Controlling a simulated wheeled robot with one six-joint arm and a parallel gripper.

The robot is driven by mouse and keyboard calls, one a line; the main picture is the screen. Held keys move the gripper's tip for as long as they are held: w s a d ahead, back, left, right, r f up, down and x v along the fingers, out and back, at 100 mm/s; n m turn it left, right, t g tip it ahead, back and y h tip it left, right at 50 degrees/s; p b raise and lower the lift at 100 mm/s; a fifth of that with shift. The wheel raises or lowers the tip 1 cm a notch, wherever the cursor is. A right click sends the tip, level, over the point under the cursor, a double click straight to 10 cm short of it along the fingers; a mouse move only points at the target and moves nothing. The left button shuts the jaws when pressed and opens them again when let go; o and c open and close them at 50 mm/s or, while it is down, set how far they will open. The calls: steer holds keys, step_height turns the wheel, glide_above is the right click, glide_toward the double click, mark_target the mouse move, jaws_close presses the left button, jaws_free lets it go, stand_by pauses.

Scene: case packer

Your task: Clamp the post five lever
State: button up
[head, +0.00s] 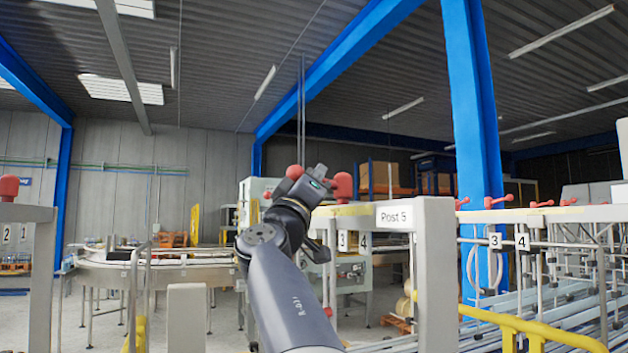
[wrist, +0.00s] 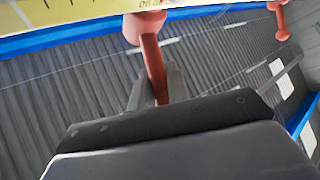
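The post five frame (head: 436,265) is grey-white and carries a "Post 5" label (head: 395,216) in the head view. Red lever knobs show by my wrist there, one at its left (head: 295,172) and one at its right (head: 343,184). In the wrist view a red lever (wrist: 152,62) runs from its round pivot down between the dark fingers of my gripper (wrist: 156,88). The fingers lie close on both sides of the lever and appear shut on it. The lever's lower end is hidden by the gripper body.
A yellow scale strip (wrist: 60,14) lies along the top of the wrist view, with another red lever (wrist: 281,20) at right. A numbered rail with red levers (head: 535,204) stands at right in the head view. A yellow guard rail (head: 520,325) runs low at right; a conveyor (head: 165,258) stands left.

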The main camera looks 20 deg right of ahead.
jaws_close()
steer(key=shift+w+g+h, duration=0.1)
steer(key=shift+g+h, duration=0.2)
steer(key=shift+w+f+m+g+h, duration=0.1)
steer(key=shift+w+m+g+h, duration=0.05)
steer(key=shift+m+g+h, duration=0.2)
steer(key=shift+w+m+g+h, duration=0.2)
steer(key=shift+m+g+h, duration=0.25)
steer(key=shift+g+h, duration=0.3)
steer(key=o, duration=0.5)
jaws_free()
